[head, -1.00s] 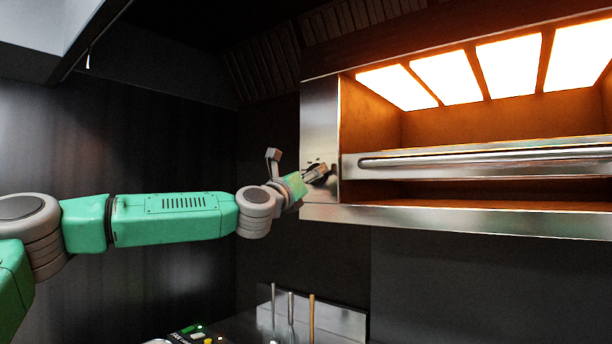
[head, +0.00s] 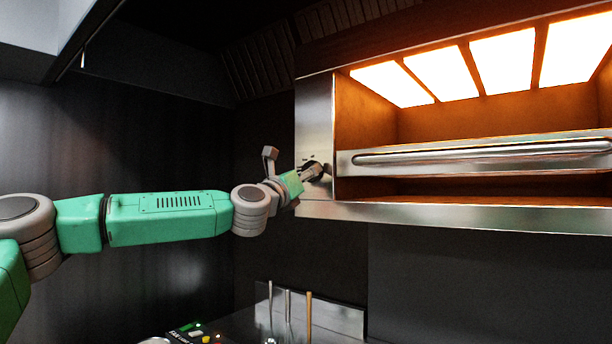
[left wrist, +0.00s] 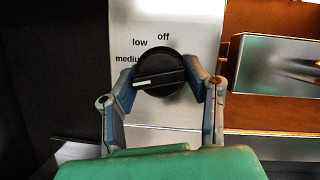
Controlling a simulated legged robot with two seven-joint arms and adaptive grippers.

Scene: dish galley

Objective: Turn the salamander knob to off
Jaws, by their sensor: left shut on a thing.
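The black salamander knob (left wrist: 160,72) is on the steel control panel (left wrist: 185,20), seen close in the left wrist view. Its white pointer mark faces left and slightly down, below the "medium" label. The "low" and "off" labels stand above the knob; "medium" is partly covered by a finger. My left gripper (head: 314,172) is shut on the knob, one finger on each side of it. In the head view the gripper mostly hides the knob. The salamander's heating panels (head: 502,62) glow bright. My right gripper is not in view.
A long steel handle bar (head: 480,154) runs across the salamander front, right of the panel. Below stand several upright utensil handles (head: 308,318) before a steel plate. A small device with lit buttons (head: 197,333) is at the bottom. Dark wall fills the left.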

